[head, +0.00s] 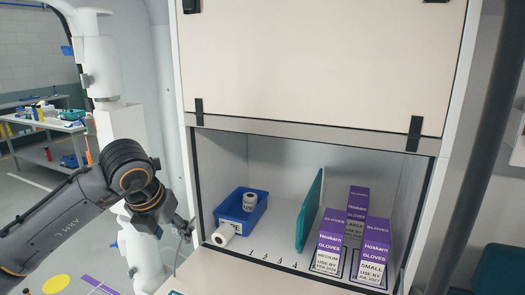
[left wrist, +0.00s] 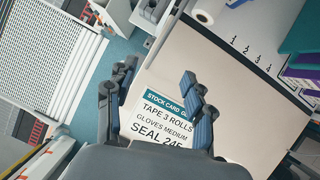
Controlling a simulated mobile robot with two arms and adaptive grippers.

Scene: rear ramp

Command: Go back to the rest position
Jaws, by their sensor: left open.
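My left gripper (head: 184,226) is at the left front edge of an open cabinet, outside it. In the left wrist view its two fingers (left wrist: 157,80) are spread with nothing between them. Past the fingers a white stock card (left wrist: 165,120) with a teal header lies on a pale surface, reading "TAPE 3 ROLLS", "GLOVES MEDIUM" and "SEAL 245"; the gripper partly covers it. My right gripper does not show.
In the cabinet are a blue bin (head: 240,219) with a tape roll (head: 249,201), another roll (head: 223,235) at its front, a teal divider (head: 309,212) and purple glove boxes (head: 329,240). A raised panel (head: 320,60) is above. A workbench (head: 45,122) is far left.

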